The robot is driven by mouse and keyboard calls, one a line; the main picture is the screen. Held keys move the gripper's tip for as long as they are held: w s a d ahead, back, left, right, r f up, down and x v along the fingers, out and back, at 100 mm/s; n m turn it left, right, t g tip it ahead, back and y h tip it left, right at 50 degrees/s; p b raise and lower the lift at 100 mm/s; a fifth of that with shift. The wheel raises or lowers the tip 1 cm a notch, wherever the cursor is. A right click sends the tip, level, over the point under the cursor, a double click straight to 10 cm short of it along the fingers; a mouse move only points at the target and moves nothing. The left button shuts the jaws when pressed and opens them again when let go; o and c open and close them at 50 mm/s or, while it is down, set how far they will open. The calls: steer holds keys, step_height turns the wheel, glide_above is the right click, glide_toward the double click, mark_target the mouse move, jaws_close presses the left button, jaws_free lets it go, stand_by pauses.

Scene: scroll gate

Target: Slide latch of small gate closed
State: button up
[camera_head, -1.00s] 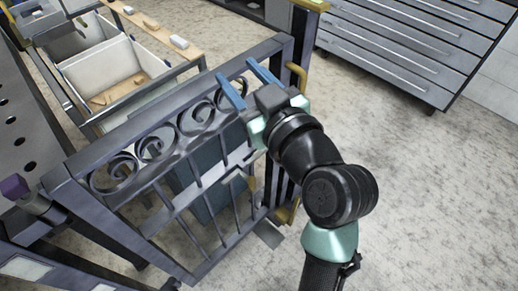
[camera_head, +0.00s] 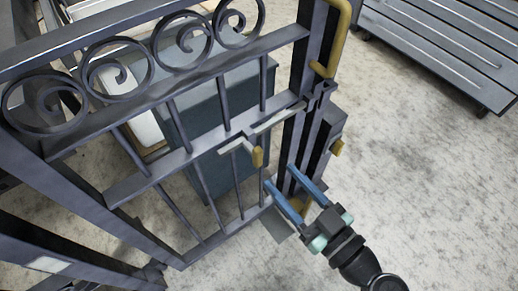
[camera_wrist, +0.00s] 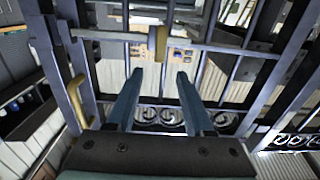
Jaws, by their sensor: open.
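The small gate (camera_head: 150,172) is a dark metal frame with scrolls along its top and upright bars below. Its latch is a pale sliding rod (camera_head: 277,118) on the middle rail, with a yellow knob (camera_head: 257,157) hanging from it. The rod's right end lies close to the gate post (camera_head: 312,100); I cannot tell whether it enters the post. My gripper (camera_head: 279,177) is open and empty, its blue fingers just below and right of the knob, apart from it in the picture. In the wrist view the yellow knob (camera_wrist: 159,44) appears beyond and between the fingertips (camera_wrist: 160,73).
A grey drawer cabinet (camera_head: 450,45) stands at upper right. The speckled floor (camera_head: 430,170) on the right is clear.

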mark_target(261, 154)
steer(key=x, duration=0.9)
steer(key=shift+d, duration=0.1)
jaws_close()
stand_by(1.1)
